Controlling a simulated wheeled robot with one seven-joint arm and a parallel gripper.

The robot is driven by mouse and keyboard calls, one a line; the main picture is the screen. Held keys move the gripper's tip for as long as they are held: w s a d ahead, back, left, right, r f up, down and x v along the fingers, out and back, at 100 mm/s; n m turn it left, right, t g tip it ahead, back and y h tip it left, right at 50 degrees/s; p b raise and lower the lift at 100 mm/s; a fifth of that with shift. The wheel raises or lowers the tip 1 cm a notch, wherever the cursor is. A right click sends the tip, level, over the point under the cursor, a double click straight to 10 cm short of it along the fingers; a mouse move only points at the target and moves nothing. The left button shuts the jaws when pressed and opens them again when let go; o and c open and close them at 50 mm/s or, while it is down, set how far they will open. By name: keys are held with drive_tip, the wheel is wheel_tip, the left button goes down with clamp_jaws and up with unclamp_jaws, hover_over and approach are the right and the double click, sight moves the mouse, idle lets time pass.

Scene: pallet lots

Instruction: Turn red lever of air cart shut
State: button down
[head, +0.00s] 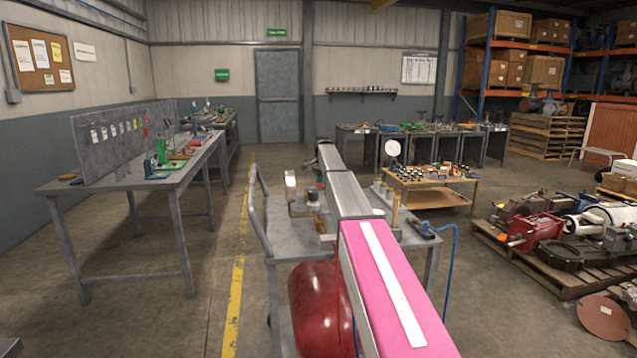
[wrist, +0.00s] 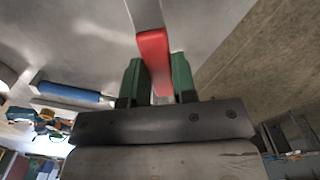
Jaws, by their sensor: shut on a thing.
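The air cart (head: 285,222) stands in front of me in the head view, a grey cart with a dark red tank (head: 315,308) below its top. My pink and grey arm reaches over the cart and hides much of its top. In the wrist view the red lever (wrist: 153,58) stands between the two green fingers of my gripper (wrist: 156,78), with a flat grey metal part running on from it. My gripper is shut on the red lever. In the head view my arm hides the lever and the fingertips.
A small white-faced part and brass fittings (head: 296,208) stand on the cart's left side, with a blue hose (head: 455,255) at its right. A long workbench (head: 120,190) is at left, a loaded pallet (head: 540,262) at right. The floor by the yellow line is clear.

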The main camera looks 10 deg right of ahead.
drive_tip(key=s+m, duration=0.1)
drive_tip(key=s+d+m, duration=0.1)
drive_tip(key=m, duration=0.1)
drive_tip(key=shift+s+m, duration=0.3)
drive_tip(key=shift+s+d+m, duration=0.15)
drive_tip(key=shift+s+m, duration=0.85)
drive_tip(key=shift+m, duration=0.4)
drive_tip(key=c, duration=0.9)
unclamp_jaws()
wheel_tip(320, 180, up, 11)
drive_tip(key=shift+f, duration=0.1)
